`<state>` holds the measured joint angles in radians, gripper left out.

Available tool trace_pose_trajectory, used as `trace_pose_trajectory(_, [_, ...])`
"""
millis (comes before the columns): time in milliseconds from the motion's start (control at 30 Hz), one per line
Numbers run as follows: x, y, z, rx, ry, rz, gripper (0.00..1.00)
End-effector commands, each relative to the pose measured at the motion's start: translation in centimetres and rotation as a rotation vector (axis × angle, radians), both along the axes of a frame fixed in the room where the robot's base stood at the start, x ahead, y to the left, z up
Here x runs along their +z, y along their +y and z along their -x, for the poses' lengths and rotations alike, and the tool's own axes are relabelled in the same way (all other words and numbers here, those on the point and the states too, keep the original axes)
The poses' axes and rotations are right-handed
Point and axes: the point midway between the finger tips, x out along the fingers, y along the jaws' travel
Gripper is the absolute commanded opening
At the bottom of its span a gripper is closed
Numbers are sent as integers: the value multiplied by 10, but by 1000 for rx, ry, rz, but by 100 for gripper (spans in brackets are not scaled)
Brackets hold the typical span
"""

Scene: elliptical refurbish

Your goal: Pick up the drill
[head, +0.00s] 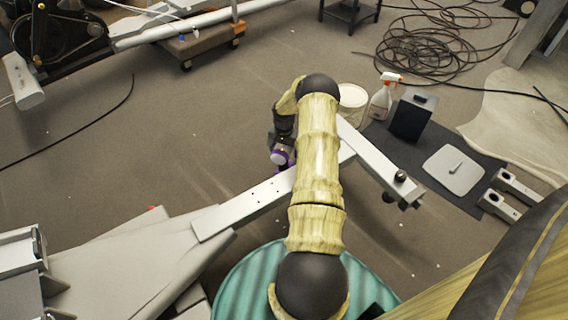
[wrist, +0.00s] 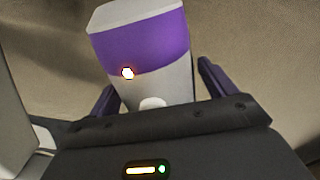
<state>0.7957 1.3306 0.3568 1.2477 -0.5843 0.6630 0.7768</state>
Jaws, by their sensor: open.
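The drill, a white and purple body (wrist: 145,45), fills the upper middle of the wrist view. It shows small, in white and purple, beside my arm in the head view (head: 281,158). My gripper (wrist: 157,90) is open, with one dark purple finger on each side of the drill's lower white part. I see gaps between the fingers and the drill. The drill's lower end is hidden behind the gripper body. In the head view my arm hides part of the gripper and the surroundings of the drill.
A pale grey beam (head: 262,199) lies by the drill, and another beam (head: 378,160) runs right from behind my arm. A spray bottle (head: 381,100), a white tub (head: 352,96) and a black box (head: 411,115) stand to the right. Open floor (head: 190,130) lies left.

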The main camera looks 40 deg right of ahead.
Motion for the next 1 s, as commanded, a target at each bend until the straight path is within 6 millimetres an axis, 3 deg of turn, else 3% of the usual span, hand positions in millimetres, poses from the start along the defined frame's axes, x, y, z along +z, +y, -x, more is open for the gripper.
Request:
trace_pose_trajectory(367, [0,0,0,-1,0,0,83])
trace_pose_trajectory(733, [0,0,0,0,0,0,11])
trace_pose_trajectory(1000, [3,-1,-1,0,-3,1,7])
